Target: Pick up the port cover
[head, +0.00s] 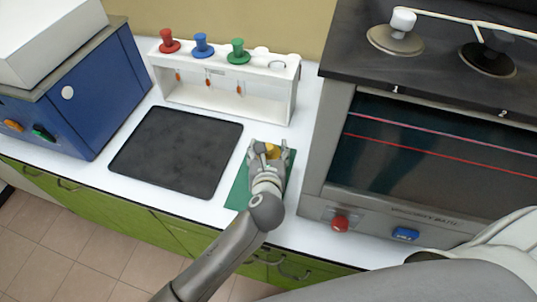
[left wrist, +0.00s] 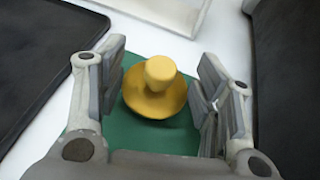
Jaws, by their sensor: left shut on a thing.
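The port cover (left wrist: 158,85) is a yellow round disc with a knob on top. It is over the green mat (left wrist: 130,132) in the left wrist view; I cannot tell whether it touches the mat. In the head view the yellow cover (head: 272,151) shows in part between the fingers of my left gripper (head: 270,152). My left gripper is shut on the cover, with one finger pair on each side of it in the left wrist view (left wrist: 160,92). My right gripper is out of view.
A white rack (head: 222,92) with red, blue and green knobbed covers on top stands behind. A black tray (head: 175,150) lies left of the green mat. A grey bath unit (head: 330,150) stands close on the right, and a blue box (head: 95,95) on the left.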

